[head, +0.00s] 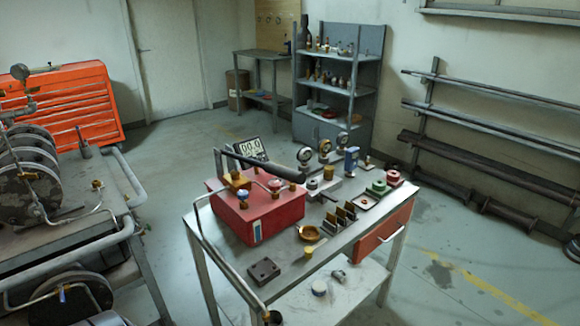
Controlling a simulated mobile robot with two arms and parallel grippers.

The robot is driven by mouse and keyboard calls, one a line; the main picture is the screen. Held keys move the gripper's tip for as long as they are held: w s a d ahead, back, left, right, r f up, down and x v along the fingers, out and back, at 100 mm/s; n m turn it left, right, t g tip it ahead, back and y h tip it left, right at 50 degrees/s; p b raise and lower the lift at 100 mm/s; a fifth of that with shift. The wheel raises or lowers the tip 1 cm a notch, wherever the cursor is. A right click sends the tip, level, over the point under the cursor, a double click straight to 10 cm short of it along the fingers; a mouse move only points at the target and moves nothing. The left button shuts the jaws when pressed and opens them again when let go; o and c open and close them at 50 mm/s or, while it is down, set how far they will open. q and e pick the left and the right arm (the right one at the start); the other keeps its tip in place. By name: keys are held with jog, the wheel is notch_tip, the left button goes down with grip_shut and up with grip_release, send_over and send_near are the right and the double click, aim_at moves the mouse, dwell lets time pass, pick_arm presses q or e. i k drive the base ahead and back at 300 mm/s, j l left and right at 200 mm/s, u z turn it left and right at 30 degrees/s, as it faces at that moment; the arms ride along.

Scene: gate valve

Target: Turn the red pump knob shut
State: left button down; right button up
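The red pump (285,214) is a box standing on the grey workbench (228,270) in the middle of the head view. On its top are small round knobs: one with a pale blue cap (243,196) at the front left and one pinkish-red (276,185) nearer the right. I cannot tell how far either knob is turned. A long black lever handle (262,166) lies over the back of the pump and hides part of its top. A brass block (236,181) sits at the lever's left end. Neither of my grippers is in view.
Gauges (304,154), small parts and a brass bowl (309,233) crowd the bench right of the pump. A metal pipe bends along its left edge. A cart with cylinders stands at left, an orange tool chest (65,106) behind it.

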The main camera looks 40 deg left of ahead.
aim_at(274, 186)
jog(key=i+u, duration=0.3)
jog(key=u, duration=0.15)
jog(key=i+l+u, duration=0.25)
jog(key=u, duration=0.2)
jog(key=i+l+u, duration=0.25)
jog(key=u, duration=0.2)
jog(key=i, duration=0.05)
